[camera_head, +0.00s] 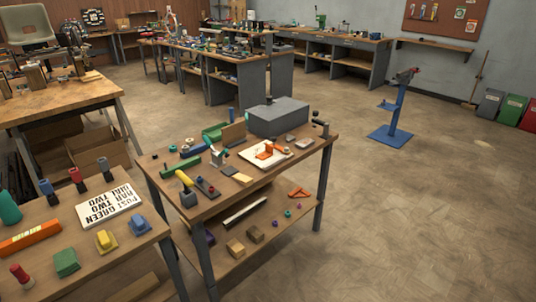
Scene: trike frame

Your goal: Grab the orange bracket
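The orange bracket (268,151) appears to be the small orange angled piece on a white board (252,163) on the middle workbench. It is small in the picture, so its exact shape is hard to tell. A second orange piece (299,193), flat and forked, lies lower down at the right, seemingly on the bench's lower shelf. My gripper is not in view.
The middle workbench (237,186) also holds a grey box (278,116), a yellow-handled hammer (186,183) and green blocks. A left table carries a lettered sign (108,205) and an orange level (30,238). Open floor (430,220) lies at the right.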

